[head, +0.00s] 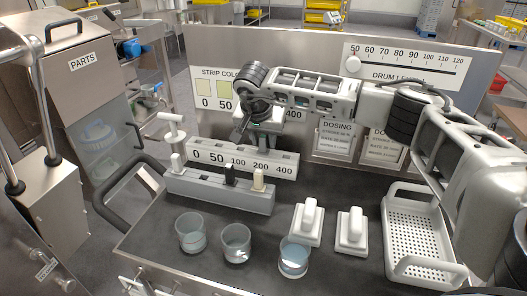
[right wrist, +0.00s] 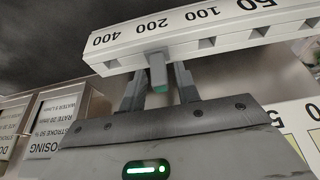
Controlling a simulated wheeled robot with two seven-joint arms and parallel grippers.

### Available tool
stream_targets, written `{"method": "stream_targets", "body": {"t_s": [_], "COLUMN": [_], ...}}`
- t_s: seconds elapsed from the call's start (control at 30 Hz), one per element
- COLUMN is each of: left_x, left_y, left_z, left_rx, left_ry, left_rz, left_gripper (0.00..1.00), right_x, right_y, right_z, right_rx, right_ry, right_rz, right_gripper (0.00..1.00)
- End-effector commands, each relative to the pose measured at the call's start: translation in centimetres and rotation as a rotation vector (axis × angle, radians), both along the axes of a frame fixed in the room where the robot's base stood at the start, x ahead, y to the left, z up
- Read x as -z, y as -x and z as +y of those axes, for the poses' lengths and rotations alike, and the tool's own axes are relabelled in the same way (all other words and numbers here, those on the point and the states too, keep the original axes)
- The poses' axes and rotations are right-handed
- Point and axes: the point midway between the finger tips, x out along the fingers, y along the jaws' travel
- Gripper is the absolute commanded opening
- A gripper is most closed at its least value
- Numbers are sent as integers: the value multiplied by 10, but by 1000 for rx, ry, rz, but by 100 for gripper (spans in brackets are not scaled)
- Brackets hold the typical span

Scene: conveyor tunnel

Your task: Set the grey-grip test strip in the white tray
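My right gripper (head: 243,130) hangs above the labelled block, left of centre. The white tray (head: 446,262), a perforated basket with raised handles, stands at the right of the counter, under my right arm. My left gripper is not in view.
A grey rack (head: 215,192) holds strips with white, black and cream grips. Behind it stands the block marked 0 to 400 (head: 283,164). Dosing cards (head: 335,140) stand behind.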

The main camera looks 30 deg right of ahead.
Motion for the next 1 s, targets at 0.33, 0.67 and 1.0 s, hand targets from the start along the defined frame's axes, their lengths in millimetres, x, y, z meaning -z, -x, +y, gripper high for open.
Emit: {"method": "stream_targets", "body": {"t_s": [0.33,0.67,1.0], "left_x": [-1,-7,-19], "left_y": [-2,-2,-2], "left_z": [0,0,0], "left_rx": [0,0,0], "left_ry": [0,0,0], "left_rz": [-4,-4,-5], "left_gripper": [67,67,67], "right_x": [0,-8,-22], "right_y": [0,0,0], "right_z": [0,0,0], "right_rx": [0,0,0], "right_ry": [0,0,0], "right_rz": [0,0,0], "right_gripper": [0,0,0]}}
